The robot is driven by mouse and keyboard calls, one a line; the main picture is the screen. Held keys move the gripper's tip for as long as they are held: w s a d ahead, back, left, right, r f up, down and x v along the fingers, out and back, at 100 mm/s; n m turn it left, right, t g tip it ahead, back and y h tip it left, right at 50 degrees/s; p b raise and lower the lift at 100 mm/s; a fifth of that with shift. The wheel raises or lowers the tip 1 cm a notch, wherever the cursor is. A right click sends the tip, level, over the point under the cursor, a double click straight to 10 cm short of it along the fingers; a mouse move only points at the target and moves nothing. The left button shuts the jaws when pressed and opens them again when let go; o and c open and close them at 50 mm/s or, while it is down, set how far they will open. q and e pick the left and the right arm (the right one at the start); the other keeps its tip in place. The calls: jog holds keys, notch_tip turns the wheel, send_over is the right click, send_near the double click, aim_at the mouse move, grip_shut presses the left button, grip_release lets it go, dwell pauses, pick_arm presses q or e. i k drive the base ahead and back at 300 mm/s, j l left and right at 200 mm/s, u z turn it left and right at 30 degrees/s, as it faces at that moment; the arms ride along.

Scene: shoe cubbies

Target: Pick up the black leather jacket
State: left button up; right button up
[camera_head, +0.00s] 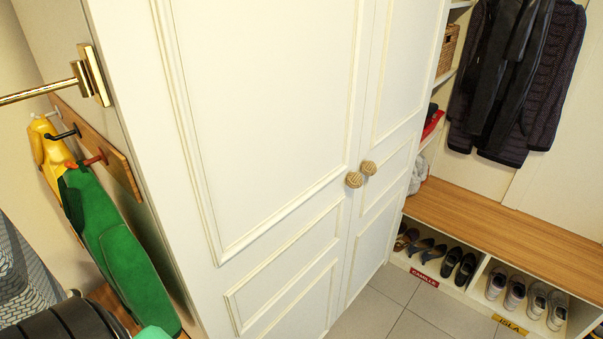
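Dark garments hang at the top right, above the wooden bench. A black, slightly shiny one, which looks like the black leather jacket (497,75), hangs against a dark patterned knit coat (560,80). Its top is cut off by the picture edge, so its hanger or hook is hidden. Neither of my grippers shows in the view, and nothing is seen touching the jacket.
A large white wardrobe (270,110) with two round knobs fills the middle. The wooden bench (500,225) has shoe cubbies below. Grey tiled floor (400,310) lies in front. Yellow and green garments (110,235) hang on wall hooks at left.

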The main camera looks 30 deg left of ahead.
aim_at(499, 81)
jog(key=i+l+z, duration=0.3)
jog(key=i, duration=0.75)
jog(key=i+z, duration=0.25)
jog(key=i, duration=0.85)
jog(key=l, duration=0.05)
